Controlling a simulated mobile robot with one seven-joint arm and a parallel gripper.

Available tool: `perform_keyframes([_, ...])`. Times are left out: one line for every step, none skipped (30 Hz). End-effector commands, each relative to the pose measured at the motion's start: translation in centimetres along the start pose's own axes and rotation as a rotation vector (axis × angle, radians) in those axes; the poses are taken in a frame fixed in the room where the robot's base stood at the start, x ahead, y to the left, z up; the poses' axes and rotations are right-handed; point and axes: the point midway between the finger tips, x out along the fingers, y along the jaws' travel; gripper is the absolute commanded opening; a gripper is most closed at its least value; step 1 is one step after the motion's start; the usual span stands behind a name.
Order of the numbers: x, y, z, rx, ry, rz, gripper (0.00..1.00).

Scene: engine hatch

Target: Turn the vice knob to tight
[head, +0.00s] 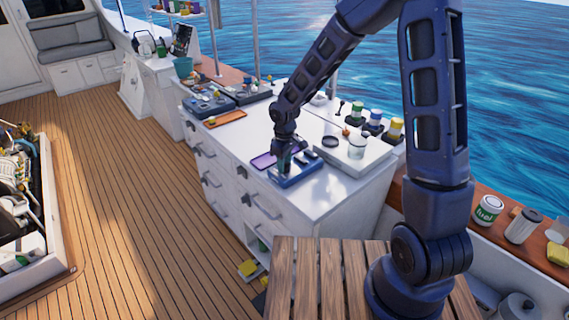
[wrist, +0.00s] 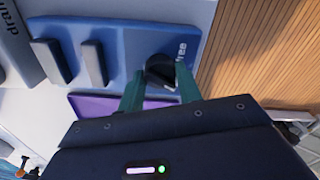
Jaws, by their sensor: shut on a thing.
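The vice knob (wrist: 161,72) is a dark round knob at one end of a blue vice base (wrist: 127,40), in the wrist view. The word "free" is printed on the base beside it. Two dark upright jaw blocks (wrist: 93,63) stand on the same base, apart from each other. My gripper (wrist: 160,88) has its two green fingers on either side of the knob and is shut on it. In the head view my gripper (head: 285,163) reaches down to the blue vice base (head: 297,177) at the counter's front edge. The knob is hidden there.
A purple tray (head: 263,160) lies close beside the vice. An orange tray (head: 225,118) lies to the left. The wooden deck (head: 130,200) drops away in front of the drawers.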

Motion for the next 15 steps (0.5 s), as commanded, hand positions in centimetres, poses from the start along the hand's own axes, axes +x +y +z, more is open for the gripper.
perform_keyframes([-0.03,-0.03,-0.04,0.036,0.0,0.001,0.12])
perform_keyframes([-0.03,-0.03,-0.04,0.058,0.0,0.001,0.12])
perform_keyframes([-0.02,0.01,-0.02,0.089,0.0,0.001,0.12])
perform_keyframes([-0.01,0.03,-0.01,0.11,0.0,0.001,0.12])
perform_keyframes([-0.01,0.0,-0.02,0.13,0.0,0.001,0.12])
perform_keyframes([-0.01,-0.04,-0.03,0.155,0.0,0.001,0.12])
perform_keyframes([-0.01,-0.03,-0.03,0.172,0.0,0.0,0.12])
perform_keyframes([0.0,0.0,-0.01,0.19,0.0,0.001,0.12])
perform_keyframes([0.0,0.03,0.0,0.209,0.0,0.001,0.12])
perform_keyframes([0.0,0.03,0.0,0.224,0.0,0.001,0.12])
perform_keyframes([0.01,0.02,-0.01,0.236,0.0,0.001,0.12])
perform_keyframes([0.01,0.0,-0.02,0.25,0.0,0.001,0.12])
perform_keyframes([0.01,-0.01,-0.02,0.261,0.0,0.001,0.12])
perform_keyframes([0.01,-0.01,-0.01,0.27,0.0,0.001,0.12])
perform_keyframes([0.01,0.0,-0.01,0.28,0.0,0.001,0.12])
